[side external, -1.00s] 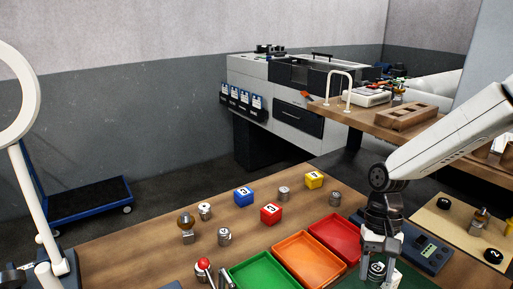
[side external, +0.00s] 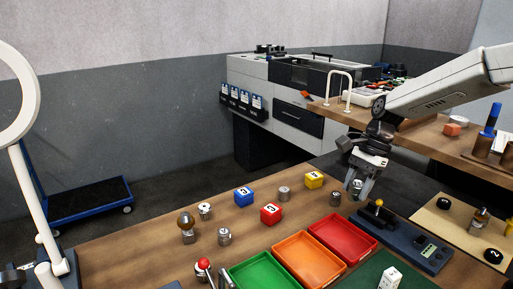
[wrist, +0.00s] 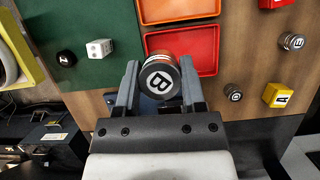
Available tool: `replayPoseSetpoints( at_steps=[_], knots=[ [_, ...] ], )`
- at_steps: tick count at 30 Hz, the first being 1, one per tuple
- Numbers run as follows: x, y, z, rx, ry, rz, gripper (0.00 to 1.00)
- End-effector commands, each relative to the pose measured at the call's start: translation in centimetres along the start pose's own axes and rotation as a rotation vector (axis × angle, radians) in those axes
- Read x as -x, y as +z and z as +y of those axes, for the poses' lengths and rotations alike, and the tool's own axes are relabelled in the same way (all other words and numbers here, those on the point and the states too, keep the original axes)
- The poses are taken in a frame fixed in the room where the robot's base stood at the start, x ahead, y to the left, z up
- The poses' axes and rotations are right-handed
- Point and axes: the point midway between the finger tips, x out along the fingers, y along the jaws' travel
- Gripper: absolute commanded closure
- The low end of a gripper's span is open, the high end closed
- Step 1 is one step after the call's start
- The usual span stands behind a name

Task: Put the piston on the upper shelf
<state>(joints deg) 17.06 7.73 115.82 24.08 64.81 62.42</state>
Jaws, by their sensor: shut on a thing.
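My gripper (side external: 360,184) is shut on the piston (wrist: 160,78), a short metal cylinder with a dark round top marked B. In the wrist view the piston sits between the two fingertips, its marked top facing the camera. In the side view the gripper holds it above the bench near the red tray, and the fingers partly hide it (side external: 357,185). The upper shelf (side external: 333,112) is a wooden board at the upper right, higher than and behind the gripper. My arm covers the middle of the shelf in the side view.
On the bench are green (side external: 262,272), orange (side external: 309,260) and red (side external: 343,238) trays, lettered cubes (side external: 271,214) and several metal cylinders. A white rail (side external: 342,85) stands at the shelf's left end. A cup with a blue-handled item (side external: 489,122) stands at its right.

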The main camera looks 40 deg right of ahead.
Motion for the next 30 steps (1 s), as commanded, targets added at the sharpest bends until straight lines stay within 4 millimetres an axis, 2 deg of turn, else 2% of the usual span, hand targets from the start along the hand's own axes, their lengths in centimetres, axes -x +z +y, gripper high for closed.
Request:
replayPoseSetpoints(
  at_steps=[1,6,15,22,30],
  knots=[
    [1.4,-0.8,-1.0,-0.069,-0.033,0.000,1.00],
    [5.6,-3.1,-3.5,-0.293,-0.125,0.000,1.00],
    [13.1,-7.4,-6.2,-0.666,-0.281,0.002,1.00],
    [18.8,-10.6,-7.0,-0.940,-0.394,0.002,1.00],
    [25.2,-13.9,-6.6,-1.239,-0.517,0.002,1.00]
  ],
)
